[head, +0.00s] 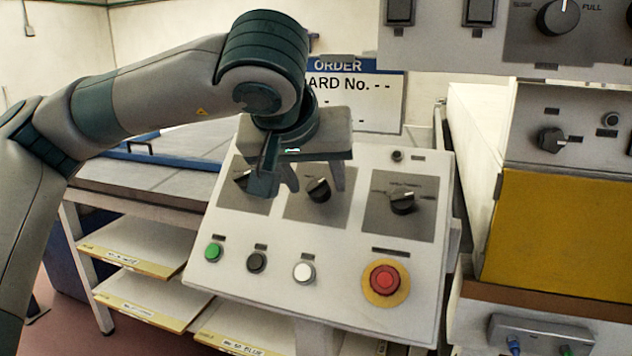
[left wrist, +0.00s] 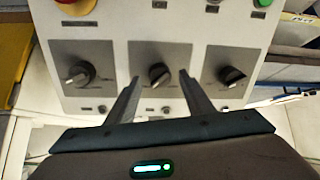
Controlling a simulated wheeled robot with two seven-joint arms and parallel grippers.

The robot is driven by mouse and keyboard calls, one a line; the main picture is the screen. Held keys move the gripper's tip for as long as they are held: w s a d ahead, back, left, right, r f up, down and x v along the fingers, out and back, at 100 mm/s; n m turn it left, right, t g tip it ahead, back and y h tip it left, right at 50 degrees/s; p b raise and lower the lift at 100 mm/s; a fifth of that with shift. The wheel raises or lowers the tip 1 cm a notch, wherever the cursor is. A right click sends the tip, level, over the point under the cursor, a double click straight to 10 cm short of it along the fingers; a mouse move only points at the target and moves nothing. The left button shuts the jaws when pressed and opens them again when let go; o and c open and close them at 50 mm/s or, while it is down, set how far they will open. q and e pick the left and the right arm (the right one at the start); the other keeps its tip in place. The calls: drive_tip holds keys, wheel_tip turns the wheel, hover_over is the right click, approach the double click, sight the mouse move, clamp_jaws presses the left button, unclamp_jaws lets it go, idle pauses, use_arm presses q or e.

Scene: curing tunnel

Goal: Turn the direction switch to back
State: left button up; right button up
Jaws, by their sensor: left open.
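A sloped pale control panel (head: 335,255) carries three black rotary switches on dark plates. They are a left one (head: 243,180), a middle one (head: 319,194) and a right one (head: 402,201). Their labels are too small to read, so I cannot tell which is the direction switch. My left gripper (head: 315,190) is open over the middle switch. In the left wrist view the middle switch (left wrist: 158,74) shows between the two spread fingertips (left wrist: 161,77), and I see no contact. The left switch is partly hidden by my gripper in the head view. My right gripper is not in view.
Green (head: 214,252), black (head: 257,262) and white (head: 304,272) buttons and a red emergency button (head: 384,280) line the panel's lower part. Another box with a knob (head: 551,140) stands at the right. A shelved table (head: 150,180) is at the left.

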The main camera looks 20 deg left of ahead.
use_arm(q)
drive_tip(key=shift+w+f, duration=0.45)
drive_tip(key=shift+c, duration=0.2)
drive_tip(key=c, duration=1)
